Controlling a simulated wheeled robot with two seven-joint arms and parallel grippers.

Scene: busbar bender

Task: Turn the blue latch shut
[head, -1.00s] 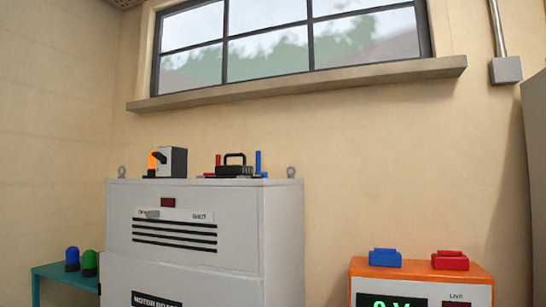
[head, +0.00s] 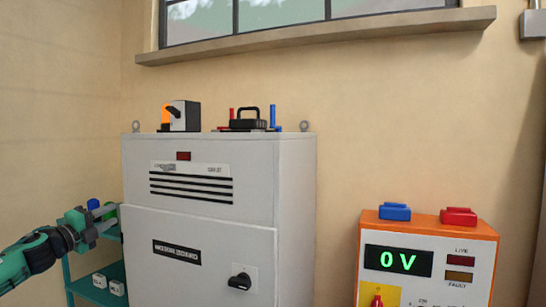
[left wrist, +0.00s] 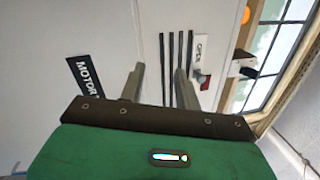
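The grey cabinet (head: 220,225) has a white OPEN/SHUT plate (head: 215,169) on its upper front, with a small grey lever (head: 168,167) at the OPEN end. The plate also shows in the left wrist view (left wrist: 199,50). I cannot make out a blue latch on the cabinet front. A blue post (head: 303,126) stands on its top. My left gripper (head: 112,218) is at the cabinet's left edge, below the plate's height in the picture. In the left wrist view its two fingers (left wrist: 159,88) are apart with nothing between them. My right gripper is out of view.
A black-handled item (head: 250,121) and a grey box with an orange part (head: 180,116) stand on the cabinet. A teal stand (head: 90,285) is at left. An orange-edged 0 V unit (head: 430,255) with blue (head: 394,211) and red (head: 458,215) blocks stands right.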

